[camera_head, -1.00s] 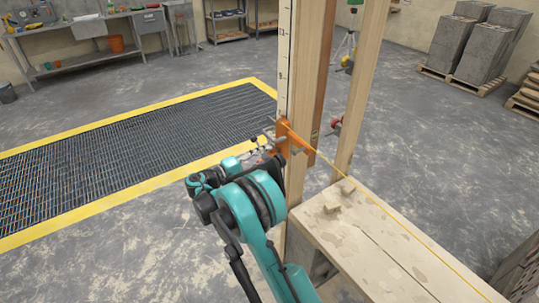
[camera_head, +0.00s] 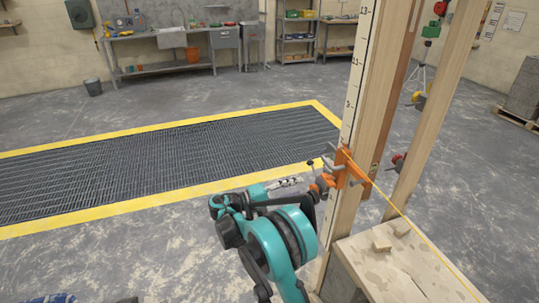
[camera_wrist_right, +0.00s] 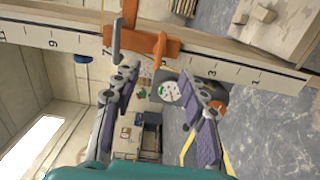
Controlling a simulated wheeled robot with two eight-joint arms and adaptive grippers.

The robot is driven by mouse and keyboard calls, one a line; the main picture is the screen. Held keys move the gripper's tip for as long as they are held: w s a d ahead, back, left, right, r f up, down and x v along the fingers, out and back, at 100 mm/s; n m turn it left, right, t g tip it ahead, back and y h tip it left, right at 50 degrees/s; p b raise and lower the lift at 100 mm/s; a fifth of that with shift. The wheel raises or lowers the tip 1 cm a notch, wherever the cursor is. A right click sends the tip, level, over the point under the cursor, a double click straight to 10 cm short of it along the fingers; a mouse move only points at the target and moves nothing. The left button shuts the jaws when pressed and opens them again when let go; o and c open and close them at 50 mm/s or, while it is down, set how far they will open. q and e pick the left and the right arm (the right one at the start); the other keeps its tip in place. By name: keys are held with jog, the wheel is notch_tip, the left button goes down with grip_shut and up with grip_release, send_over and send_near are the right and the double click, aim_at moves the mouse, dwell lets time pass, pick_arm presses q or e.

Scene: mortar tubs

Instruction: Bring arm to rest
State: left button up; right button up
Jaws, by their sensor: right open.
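An orange line block (camera_head: 345,172) sits on the edge of the upright timber post with the marked scale (camera_head: 353,105). A yellow line (camera_head: 425,235) runs from it to the lower right. My right gripper (camera_head: 292,184) is just left of the block in the head view, small and partly behind my teal arm. In the right wrist view the two fingers of my right gripper (camera_wrist_right: 160,76) stand apart with nothing held between them. The orange block (camera_wrist_right: 140,45) lies beyond the fingertips there, against the scale (camera_wrist_right: 215,68). My left gripper is not in view.
A second timber post (camera_head: 435,110) rises behind. A floor grate (camera_head: 170,160) with a yellow border lies left. A workbench (camera_head: 180,65) is far back, with open floor between.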

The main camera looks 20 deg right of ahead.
jog(key=shift+d, duration=0.1)
jog(key=s+d+r+n+t+y, duration=0.1)
jog(key=s+y, duration=0.3)
jog(key=s, duration=0.2)
jog(key=s+d+r+n+t+y, duration=0.1)
jog(key=s+d+r+t+y, duration=0.1)
jog(key=s+y, duration=0.3)
jog(key=s+a+f+m+t+y, duration=0.1)
jog(key=s+a+y, duration=0.3)
jog(key=s, duration=0.4)
jog(key=s+a+f+m+t+y, duration=0.1)
jog(key=s+a+f+t+y, duration=0.1)
jog(key=s+a+y, duration=0.3)
jog(key=s+a+f, duration=0.1)
jog(key=s+a, duration=0.1)
jog(key=s, duration=0.2)
jog(key=shift+a+f+m, duration=0.3)
jog(key=shift+f+m, duration=0.1)
